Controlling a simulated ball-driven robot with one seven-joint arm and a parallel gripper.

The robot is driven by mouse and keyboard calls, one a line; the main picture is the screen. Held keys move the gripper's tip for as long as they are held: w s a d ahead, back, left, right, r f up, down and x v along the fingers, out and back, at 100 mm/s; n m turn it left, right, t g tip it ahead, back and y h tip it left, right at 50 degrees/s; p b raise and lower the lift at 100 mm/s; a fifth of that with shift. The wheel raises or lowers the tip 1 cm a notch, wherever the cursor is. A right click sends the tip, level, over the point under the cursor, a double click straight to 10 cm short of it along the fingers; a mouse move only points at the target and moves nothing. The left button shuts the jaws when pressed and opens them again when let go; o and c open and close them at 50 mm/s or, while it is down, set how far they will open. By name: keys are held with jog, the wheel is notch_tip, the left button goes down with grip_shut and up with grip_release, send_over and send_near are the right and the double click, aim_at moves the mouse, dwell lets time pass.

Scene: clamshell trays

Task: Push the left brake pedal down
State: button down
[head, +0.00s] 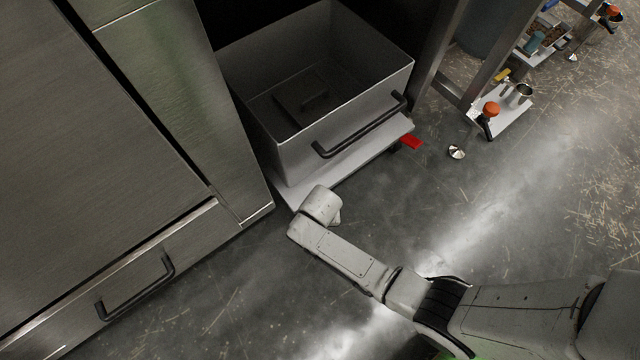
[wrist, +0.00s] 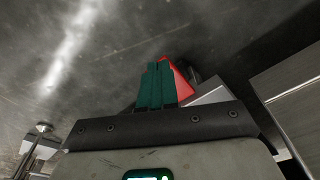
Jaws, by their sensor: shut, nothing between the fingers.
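A low cart with a pale base (head: 350,160) carries an open grey metal bin (head: 290,110). One red pedal (head: 411,142) sticks out low at the cart's right front corner in the head view. In the wrist view a red pedal (wrist: 180,78) shows right behind and beside the fingertips of my gripper (wrist: 157,66). The green fingers are shut together and empty. I cannot tell if they touch the pedal. In the head view my arm reaches to the cart's left front corner; its last link hides the fingers and any pedal there.
A steel cabinet with a black-handled drawer (head: 135,290) stands left of the cart. A silver lid-like item (head: 456,152) lies on the floor at right, near a white board (head: 505,110) with an orange-knobbed item and a metal cup. The floor in front is clear.

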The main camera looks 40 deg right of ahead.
notch_tip(320, 180, up, 11)
jog(key=s+p, duration=0.1)
jog(key=p, duration=0.5)
jog(key=shift+a+f, duration=0.15)
jog(key=shift+a, duration=0.2)
dwell(0.3)
jog(key=s+d+r+n, duration=0.3)
jog(key=s+d+r, duration=0.2)
jog(key=s+r, duration=0.3)
jog(key=s+d+r+n, duration=0.3)
jog(key=s+d+r, duration=0.2)
jog(key=r, duration=0.5)
notch_tip(320, 180, up, 30)
jog(key=p, duration=2.9)
jog(key=shift+s+a, duration=0.15)
jog(key=shift+s, duration=0.2)
